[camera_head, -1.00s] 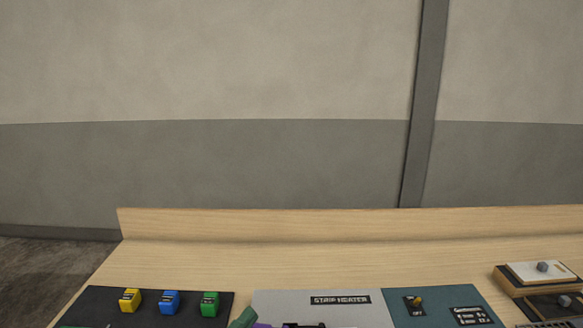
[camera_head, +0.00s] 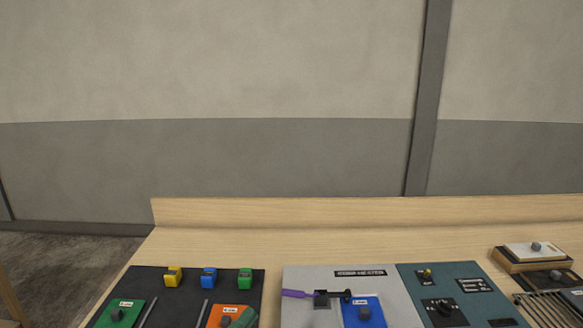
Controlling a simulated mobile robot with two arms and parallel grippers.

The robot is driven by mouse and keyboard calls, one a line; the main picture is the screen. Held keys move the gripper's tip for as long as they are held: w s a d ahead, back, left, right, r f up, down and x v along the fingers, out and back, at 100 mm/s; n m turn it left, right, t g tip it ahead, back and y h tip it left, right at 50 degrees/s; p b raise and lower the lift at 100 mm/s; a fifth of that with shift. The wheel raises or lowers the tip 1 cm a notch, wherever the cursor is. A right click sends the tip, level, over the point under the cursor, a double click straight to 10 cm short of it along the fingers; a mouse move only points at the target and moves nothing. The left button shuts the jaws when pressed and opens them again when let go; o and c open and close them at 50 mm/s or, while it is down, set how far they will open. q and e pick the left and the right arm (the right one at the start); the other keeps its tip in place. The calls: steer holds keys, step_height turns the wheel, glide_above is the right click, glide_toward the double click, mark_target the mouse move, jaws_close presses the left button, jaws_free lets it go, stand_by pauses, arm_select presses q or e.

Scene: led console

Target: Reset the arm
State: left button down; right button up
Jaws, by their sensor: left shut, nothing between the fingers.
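My right gripper is not in view.
The black panel (camera_head: 145,277) holds yellow (camera_head: 173,277), blue (camera_head: 209,278) and green (camera_head: 245,279) blocks. The grey strip heater panel (camera_head: 305,276) has a purple-handled lever (camera_head: 297,293) and a blue block (camera_head: 364,314). A teal panel (camera_head: 450,300) lies right. The wooden tabletop (camera_head: 330,240) behind is clear.

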arm_select(q)
steer(key=s+a+f+n+g+y, duration=0.4)
steer(key=s+a+f+n+y, duration=0.1)
steer(key=a+f+n+y, duration=0.7)
steer(key=s+f+n+g, duration=0.3)
steer(key=s+f+g, duration=0.2)
steer(key=s, duration=0.6)
steer(key=s+f+n+g, duration=0.4)
steer(key=s+f+g, duration=0.1)
steer(key=s, duration=0.5)
step_height(320, 180, down, 28)
steer(key=s+g+b, duration=0.1)
steer(key=b, duration=0.4)
steer(key=s+a+f+b, duration=0.1)
steer(key=s+f+b, duration=0.1)
steer(key=s+f, duration=0.7)
steer(key=s+a+f+g+b, duration=0.1)
steer(key=s+f+b, duration=0.2)
steer(key=s+f, duration=0.5)
step_height(320, 180, down, 6)
steer(key=shift+s+a+f+m, duration=0.2)
steer(key=shift+s+a+m, duration=0.05)
steer(key=shift+s+m, duration=0.15)
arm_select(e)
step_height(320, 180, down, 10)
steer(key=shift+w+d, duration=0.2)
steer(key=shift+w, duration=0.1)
